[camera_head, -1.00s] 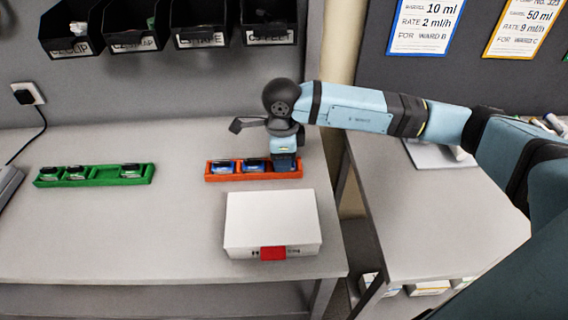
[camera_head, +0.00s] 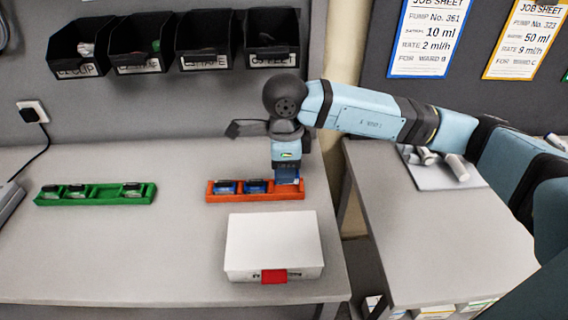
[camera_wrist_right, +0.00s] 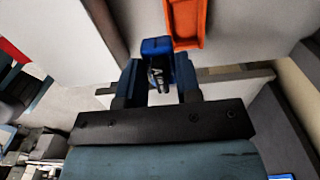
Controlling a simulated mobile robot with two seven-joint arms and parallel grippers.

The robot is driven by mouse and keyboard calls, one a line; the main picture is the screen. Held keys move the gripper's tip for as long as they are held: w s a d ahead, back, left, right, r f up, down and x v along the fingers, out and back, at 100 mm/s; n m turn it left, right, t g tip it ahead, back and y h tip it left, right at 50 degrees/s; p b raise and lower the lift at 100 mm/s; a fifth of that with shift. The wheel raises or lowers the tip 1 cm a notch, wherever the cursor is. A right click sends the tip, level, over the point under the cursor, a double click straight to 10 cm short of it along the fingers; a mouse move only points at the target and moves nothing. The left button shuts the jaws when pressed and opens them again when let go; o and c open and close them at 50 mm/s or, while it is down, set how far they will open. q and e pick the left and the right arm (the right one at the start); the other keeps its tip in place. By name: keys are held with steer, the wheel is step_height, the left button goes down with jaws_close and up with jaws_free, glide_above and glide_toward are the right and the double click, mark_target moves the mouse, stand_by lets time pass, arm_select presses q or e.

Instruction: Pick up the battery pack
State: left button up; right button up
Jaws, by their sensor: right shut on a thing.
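A blue battery pack with a dark top (camera_wrist_right: 157,46) is between the two fingers of my right gripper (camera_wrist_right: 158,85) in the right wrist view. The gripper is shut on it. In the head view, my right gripper (camera_head: 287,174) points down over the right end of the orange tray (camera_head: 255,197), and the pack is mostly hidden by it. Two other blue battery packs sit in the tray's left slot (camera_head: 225,187) and middle slot (camera_head: 256,187). The orange tray also shows in the right wrist view (camera_wrist_right: 186,20), beside the held pack. My left gripper is not in view.
A white box with a red latch (camera_head: 273,240) stands in front of the orange tray. A green tray (camera_head: 105,194) holding several dark packs lies at left. Black bins (camera_head: 143,50) hang on the back wall. Bare table lies between the trays.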

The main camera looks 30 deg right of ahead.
steer(key=s+a, duration=0.2)
steer(key=s, duration=0.2)
steer(key=s+a, duration=0.2)
steer(key=s, duration=0.2)
steer(key=s+a+b, duration=0.1)
steer(key=s+a, duration=0.1)
steer(key=s, duration=0.3)
steer(key=shift+s+a, duration=0.1)
steer(key=shift+a, duration=0.1)
stand_by(0.3)
